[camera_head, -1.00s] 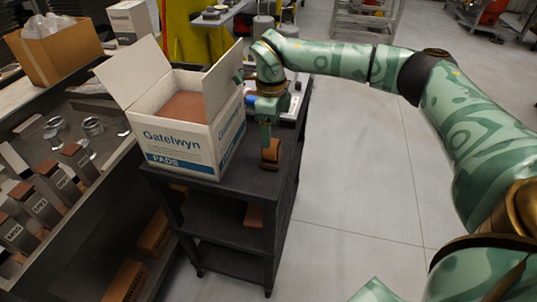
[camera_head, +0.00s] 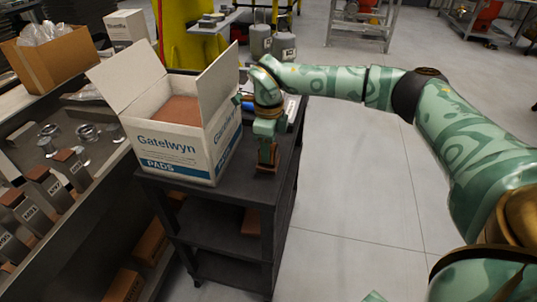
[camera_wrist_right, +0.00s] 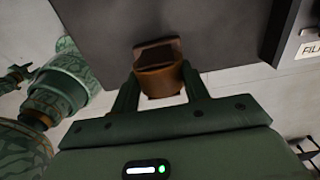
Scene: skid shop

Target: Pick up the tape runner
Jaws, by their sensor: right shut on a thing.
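My right gripper (camera_head: 268,148) reaches down over the top of a dark cart. It is shut on a small brown and orange thing, which I take to be the tape runner (camera_head: 266,166). In the right wrist view the tape runner (camera_wrist_right: 160,75) sits between the two green fingers (camera_wrist_right: 160,95). Its lower part is hard to make out, and I cannot tell whether it still touches the cart top.
A white open carton (camera_head: 177,148) marked Gatelwyn Pads stands on the cart (camera_head: 225,190), just left of my right gripper. A bench (camera_head: 75,195) with metal parts is at the left. A labelled box (camera_wrist_right: 305,40) is at the wrist view's right. Floor right of the cart is clear.

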